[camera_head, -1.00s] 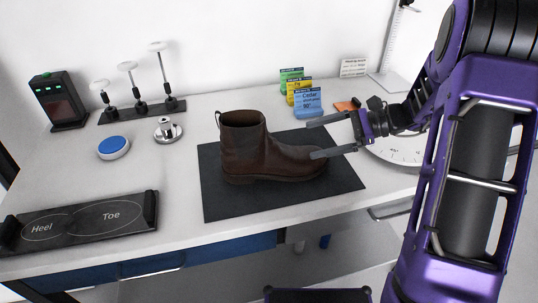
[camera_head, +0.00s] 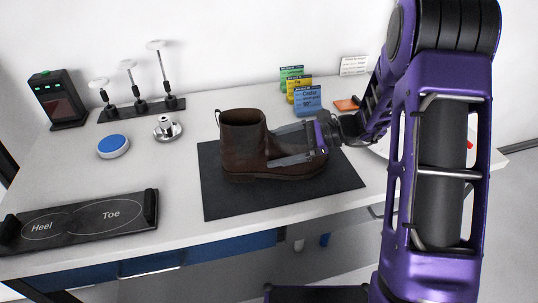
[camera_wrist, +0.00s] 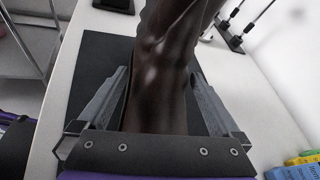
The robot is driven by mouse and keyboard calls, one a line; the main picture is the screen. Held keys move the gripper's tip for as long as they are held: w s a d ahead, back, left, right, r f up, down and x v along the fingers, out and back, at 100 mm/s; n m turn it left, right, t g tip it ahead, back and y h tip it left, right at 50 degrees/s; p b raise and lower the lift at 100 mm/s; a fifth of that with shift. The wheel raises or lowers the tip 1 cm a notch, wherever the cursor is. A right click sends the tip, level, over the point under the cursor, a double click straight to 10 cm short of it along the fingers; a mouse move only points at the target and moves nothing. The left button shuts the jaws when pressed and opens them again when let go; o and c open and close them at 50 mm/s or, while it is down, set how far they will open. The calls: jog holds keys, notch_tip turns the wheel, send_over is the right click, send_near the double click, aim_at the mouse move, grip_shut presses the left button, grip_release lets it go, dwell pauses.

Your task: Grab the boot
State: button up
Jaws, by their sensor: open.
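The dark brown boot (camera_head: 243,150) stands upright on a black mat (camera_head: 225,202) in the head view, its toe to the right. My gripper (camera_head: 268,147) is open and reaches in from the toe side, with one finger on the near side of the boot and the other on the far side. In the wrist view, the boot (camera_wrist: 160,75) runs between the two fingers of my gripper (camera_wrist: 155,92). The right finger is close beside the boot, and I cannot tell whether either finger touches it. The toe is partly hidden by my gripper.
A Heel/Toe plate (camera_head: 85,222) lies at the front left. A blue button (camera_head: 113,146), a metal knob (camera_head: 166,128) and a stand with several rods (camera_head: 140,107) are behind it. Coloured cards (camera_head: 307,101) stand at the back.

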jog(key=shift+c, duration=0.2)
grip_shut()
dwell(0.3)
